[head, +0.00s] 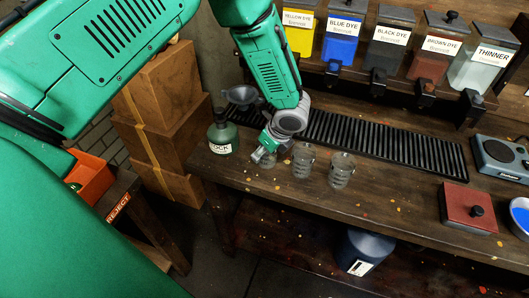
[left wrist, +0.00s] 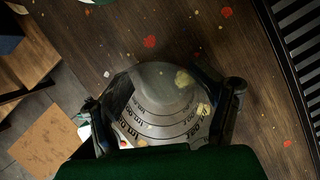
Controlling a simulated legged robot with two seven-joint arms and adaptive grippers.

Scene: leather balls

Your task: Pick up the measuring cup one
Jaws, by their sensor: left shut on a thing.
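Three clear measuring cups stand in a row on the wooden bench. My left gripper (head: 266,152) is at the leftmost measuring cup (head: 267,160), which is partly hidden by the gripper. In the left wrist view, the gripper's fingers (left wrist: 165,105) lie on both sides of this clear cup (left wrist: 160,90) with printed graduations, shut on it. I cannot tell whether the cup is off the bench. The middle measuring cup (head: 303,161) and the right measuring cup (head: 341,170) stand free to the right. My right gripper is not in view.
A green bottle (head: 222,134) stands close left of the gripper. A black ribbed drip grate (head: 385,142) lies behind the cups. Dye dispensers (head: 387,50) line the back. A red block (head: 468,208) and a scale (head: 500,158) are at the right. Bench space right of the cups is clear.

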